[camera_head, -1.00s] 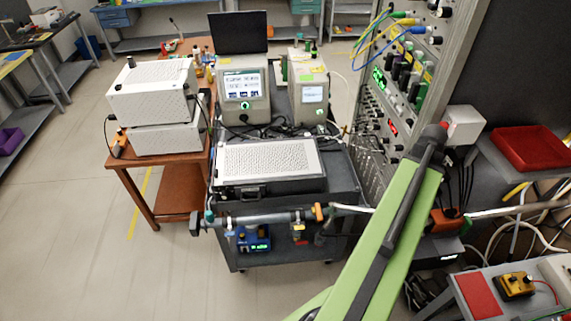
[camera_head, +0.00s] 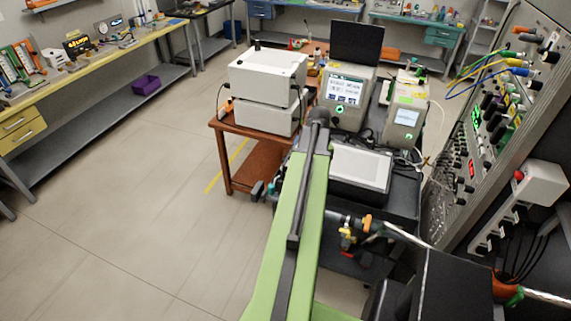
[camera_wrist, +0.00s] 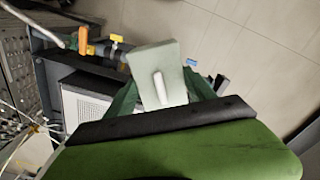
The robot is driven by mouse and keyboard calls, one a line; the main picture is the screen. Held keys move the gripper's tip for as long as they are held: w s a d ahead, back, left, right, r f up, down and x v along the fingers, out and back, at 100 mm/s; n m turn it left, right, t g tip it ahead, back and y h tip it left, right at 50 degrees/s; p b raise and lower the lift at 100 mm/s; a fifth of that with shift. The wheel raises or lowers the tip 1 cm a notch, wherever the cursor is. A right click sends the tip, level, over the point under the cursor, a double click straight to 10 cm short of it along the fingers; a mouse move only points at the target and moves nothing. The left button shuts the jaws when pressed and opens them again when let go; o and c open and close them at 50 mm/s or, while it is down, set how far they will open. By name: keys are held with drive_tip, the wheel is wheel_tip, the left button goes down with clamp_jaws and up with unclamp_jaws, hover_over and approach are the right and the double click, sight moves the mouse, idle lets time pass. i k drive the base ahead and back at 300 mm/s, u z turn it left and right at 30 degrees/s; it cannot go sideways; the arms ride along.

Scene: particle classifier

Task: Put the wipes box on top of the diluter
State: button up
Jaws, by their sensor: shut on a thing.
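In the wrist view, a pale grey-green wipes box (camera_wrist: 147,59) with a white wipe (camera_wrist: 163,90) standing out of its face is held between the dark green fingers of my gripper (camera_wrist: 162,84). The fingers are shut on its sides. No label names the diluter, so I cannot tell which device it is. Candidates in the head view are the low grey box with a pale top (camera_head: 360,167) on the cart and the stacked white boxes (camera_head: 266,92) on the brown table. In that view my gripper and the wipes box are hidden behind my green arm.
Two screened instruments, a larger one (camera_head: 345,98) and a smaller one (camera_head: 405,115), stand behind the low box. A pipe with valves (camera_head: 366,224) runs along the cart's front. A cabled rack (camera_head: 490,130) stands at right. The floor (camera_head: 130,215) at left is clear.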

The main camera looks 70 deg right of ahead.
sight(350, 167)
drive_tip(key=u, duration=0.5)
drive_tip(key=k, duration=0.5)
drive_tip(key=z, duration=3.25)
drive_tip(key=i, duration=0.15)
drive_tip(key=u, duration=1.65)
drive_tip(key=i, duration=1)
drive_tip(key=u, duration=0.05)
